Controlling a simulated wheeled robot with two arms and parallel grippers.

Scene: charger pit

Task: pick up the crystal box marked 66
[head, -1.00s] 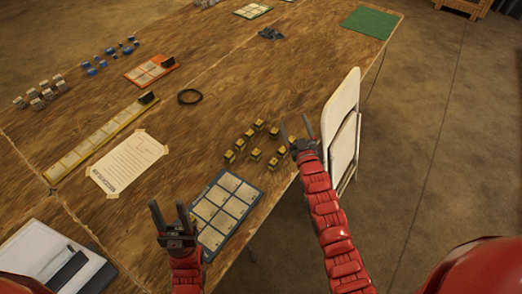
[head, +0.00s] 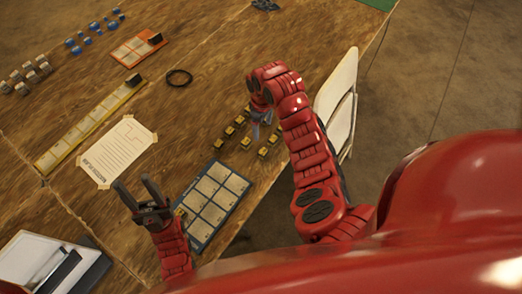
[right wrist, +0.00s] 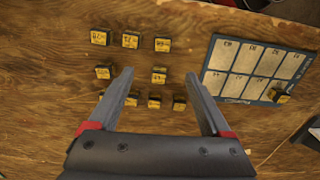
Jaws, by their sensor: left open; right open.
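Several small dark boxes with yellow labelled tops (head: 228,131) stand in a loose group on the table. In the right wrist view they show from above, and one labelled box (right wrist: 159,75) appears between my right gripper's fingertips. The labels are too small to read surely, so I cannot tell which is the box marked 66. My right gripper (head: 262,129) is open, pointing down over the group; it also shows in the right wrist view (right wrist: 158,82). It holds nothing. My left gripper (head: 133,182) is open and empty, left of the blue-edged tray.
The blue-edged tray (head: 216,190) has pale numbered cells; one box (right wrist: 280,97) sits at its edge. A paper sheet (head: 120,150), yellow strip tray (head: 88,125), orange tray (head: 137,47) and black ring (head: 178,78) lie leftward. A white folding chair (head: 338,95) stands beside the table.

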